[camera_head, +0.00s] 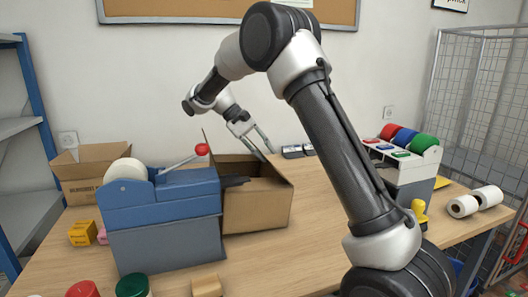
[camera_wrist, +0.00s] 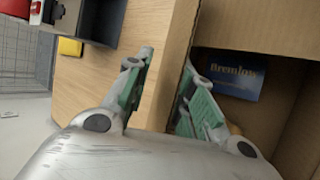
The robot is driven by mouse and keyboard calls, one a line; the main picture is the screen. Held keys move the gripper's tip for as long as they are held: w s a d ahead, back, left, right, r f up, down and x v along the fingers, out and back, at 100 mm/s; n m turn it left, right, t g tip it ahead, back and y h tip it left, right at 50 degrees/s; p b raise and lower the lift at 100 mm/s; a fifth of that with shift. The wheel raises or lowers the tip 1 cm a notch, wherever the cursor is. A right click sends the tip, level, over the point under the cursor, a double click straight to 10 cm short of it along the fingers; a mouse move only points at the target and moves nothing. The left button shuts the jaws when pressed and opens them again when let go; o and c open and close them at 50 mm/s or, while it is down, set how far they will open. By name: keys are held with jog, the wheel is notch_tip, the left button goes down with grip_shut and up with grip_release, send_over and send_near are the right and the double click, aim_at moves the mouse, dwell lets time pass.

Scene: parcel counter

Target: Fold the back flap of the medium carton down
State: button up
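The medium carton (camera_head: 257,208) stands open on the counter, partly hidden by a blue tape dispenser. My gripper (camera_head: 267,154) reaches down at its back side. In the wrist view my gripper (camera_wrist: 168,60) has its two green-padded fingers apart. A brown cardboard strip, seemingly a wall or flap of the carton (camera_wrist: 250,28), shows between and beyond the fingers. I cannot tell whether they touch it. A blue item with printed letters (camera_wrist: 226,80) lies inside the carton. The back flap is hard to make out in the head view.
The blue tape dispenser (camera_head: 165,225) with a red-knobbed lever stands close at the carton's left front. A smaller open carton (camera_head: 85,175) is at the back left. A rack with coloured rolls (camera_head: 405,160) and white rolls (camera_head: 475,202) are at the right.

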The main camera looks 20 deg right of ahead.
jog(key=v, duration=0.7)
jog(key=shift+w+r, duration=0.15)
jog(key=shift+r, duration=0.1)
jog(key=shift+a, duration=0.1)
jog(key=shift+r, duration=0.15)
grip_shut()
jog(key=s+d, duration=0.1)
jog(key=s+d+y, duration=0.1)
jog(key=d, duration=0.1)
jog(key=shift+r+m+y, duration=0.25)
jog(key=shift+m+y, duration=0.05)
jog(key=shift+m, duration=0.1)
jog(key=d+r+m+t+y, duration=0.2)
jog(key=d+m+t+y, duration=0.3)
jog(key=d+m+y, duration=0.95)
jog(key=shift+m+y, duration=0.35)
jog(key=shift+y, duration=0.3)
jog(key=x, duration=0.9)
jog(key=r+x, duration=0.1)
jog(key=x, duration=0.4)
jog(key=shift+s+a, duration=0.2)
jog(key=shift+a, duration=0.1)
